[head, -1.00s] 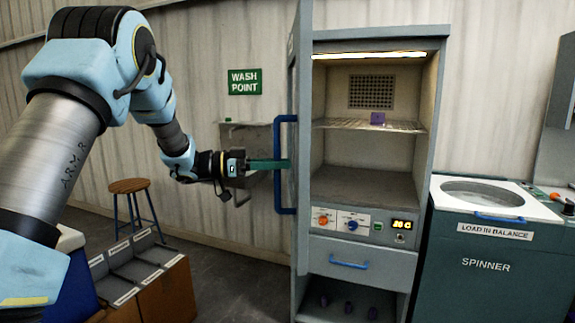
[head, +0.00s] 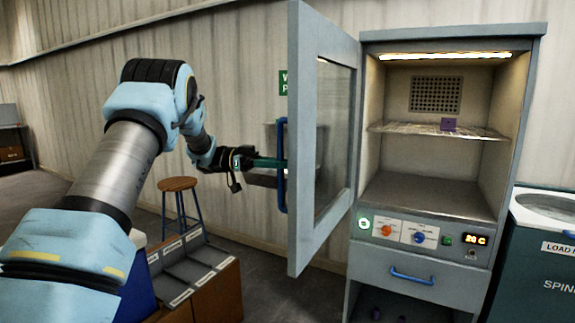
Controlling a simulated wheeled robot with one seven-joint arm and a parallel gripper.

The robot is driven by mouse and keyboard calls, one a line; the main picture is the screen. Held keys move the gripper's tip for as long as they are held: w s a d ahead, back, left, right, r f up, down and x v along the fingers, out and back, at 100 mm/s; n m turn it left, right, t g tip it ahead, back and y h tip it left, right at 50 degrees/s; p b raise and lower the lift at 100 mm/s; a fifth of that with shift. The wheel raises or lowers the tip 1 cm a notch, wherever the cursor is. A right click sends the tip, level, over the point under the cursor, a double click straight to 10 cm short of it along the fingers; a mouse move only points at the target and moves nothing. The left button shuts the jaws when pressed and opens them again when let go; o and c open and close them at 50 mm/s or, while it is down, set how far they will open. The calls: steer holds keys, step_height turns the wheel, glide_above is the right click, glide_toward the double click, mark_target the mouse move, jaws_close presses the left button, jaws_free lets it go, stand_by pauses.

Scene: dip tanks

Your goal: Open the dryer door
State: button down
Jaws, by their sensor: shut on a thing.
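The dryer (head: 450,36) is a tall grey cabinet on the right with a lit interior and a wire shelf. Its grey door with a glass pane (head: 303,150) stands swung wide open, hinged on the cabinet's left side. A blue vertical bar handle (head: 281,195) is on the door's outer face. My gripper (head: 279,163) comes from the left and is shut on the handle. Its dark green fingers reach the bar; the far side of the grip is partly hidden by the door edge.
A wooden stool (head: 178,184) and a compartmented bin (head: 222,290) stand at left. The spinner (head: 540,255) is at the right edge. A drawer (head: 385,285) lies below the dryer chamber.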

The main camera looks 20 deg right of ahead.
steer(key=shift+a+f, duration=0.1)
steer(key=shift+f, duration=0.05)
steer(key=c, duration=0.8)
jaws_free()
steer(key=shift+o, duration=0.2)
steer(key=b+v, duration=0.3)
steer(key=v, duration=0.7)
steer(key=shift+w+a, duration=0.25)
steer(key=shift+a, duration=0.05)
